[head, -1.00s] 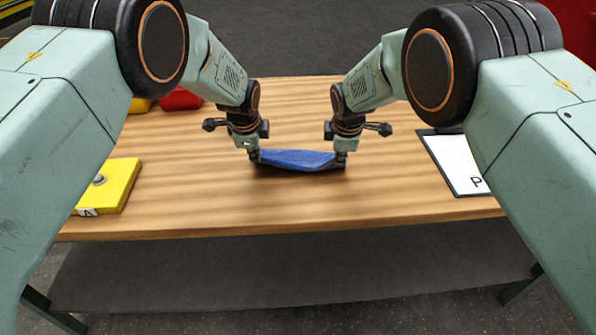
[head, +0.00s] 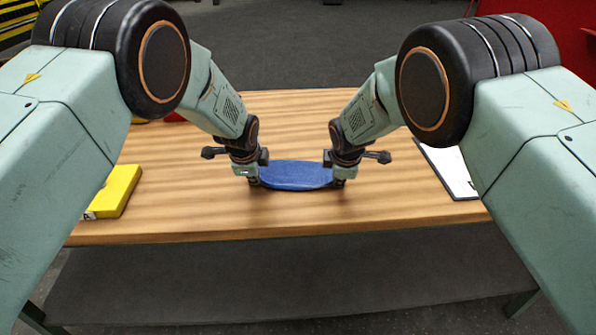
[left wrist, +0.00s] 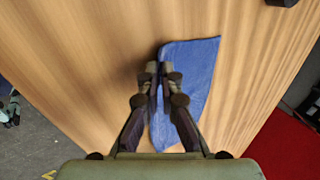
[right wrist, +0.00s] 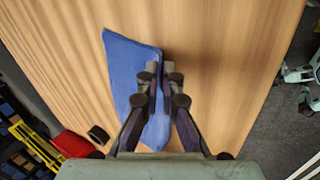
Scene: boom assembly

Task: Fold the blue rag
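The blue rag (head: 296,175) is a narrow, rounded strip at the middle of the wooden table, between my two grippers. My left gripper (head: 254,182) is at its left end and my right gripper (head: 338,183) at its right end, both pointing down. In the left wrist view the fingers are close together on one edge of the rag (left wrist: 190,75). In the right wrist view the fingers are also close together on the opposite edge of the rag (right wrist: 130,70). The rag looks low, at or near the table top; the fingers hide its gripped edges.
A yellow box (head: 117,192) lies at the table's left side. A white sheet on a dark board (head: 452,172) lies at the right, partly behind my right arm. The wood (head: 290,215) in front of the rag is clear up to the table's front edge.

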